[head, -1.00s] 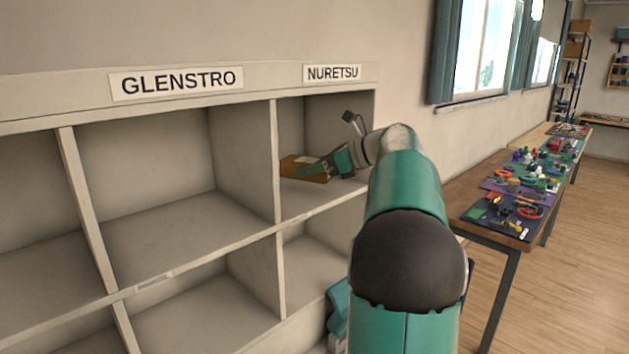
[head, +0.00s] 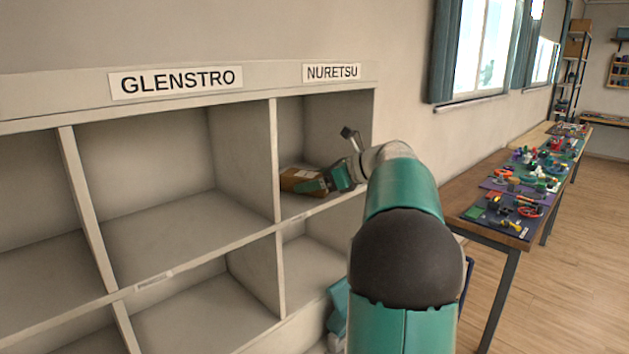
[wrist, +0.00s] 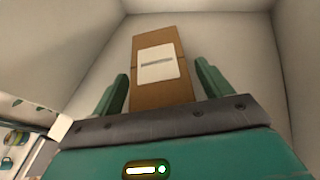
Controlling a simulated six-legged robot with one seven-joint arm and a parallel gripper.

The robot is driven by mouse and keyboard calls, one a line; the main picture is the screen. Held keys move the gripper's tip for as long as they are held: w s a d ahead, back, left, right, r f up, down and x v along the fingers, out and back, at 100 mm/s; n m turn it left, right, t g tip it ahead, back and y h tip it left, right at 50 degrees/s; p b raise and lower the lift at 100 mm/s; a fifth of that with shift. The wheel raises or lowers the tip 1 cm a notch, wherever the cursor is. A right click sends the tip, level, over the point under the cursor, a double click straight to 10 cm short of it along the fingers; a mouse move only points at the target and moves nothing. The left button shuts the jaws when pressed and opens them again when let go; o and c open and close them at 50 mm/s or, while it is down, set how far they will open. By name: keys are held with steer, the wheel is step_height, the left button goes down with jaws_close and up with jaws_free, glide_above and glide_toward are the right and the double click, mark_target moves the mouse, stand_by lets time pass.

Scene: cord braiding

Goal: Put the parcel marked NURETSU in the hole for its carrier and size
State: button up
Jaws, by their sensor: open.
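The brown parcel (head: 301,180) lies on the floor of the upper hole under the NURETSU sign (head: 331,72). In the wrist view the parcel (wrist: 160,62) shows a white label whose print is too small to read. My gripper (wrist: 158,90) is open, with one green finger on each side of the parcel's near end and a gap to each finger. In the head view my gripper (head: 322,185) is inside the same hole, at the parcel's right end. The parcel's near end is partly hidden by my gripper.
The GLENSTRO sign (head: 176,82) is above the empty upper hole to the left. A divider (head: 274,160) stands just left of the parcel's hole. Lower holes (head: 200,310) lie below. A long table (head: 500,205) with several small things stands at the right.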

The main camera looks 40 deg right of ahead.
steer(key=shift+r, duration=0.2)
steer(key=v, duration=1.2)
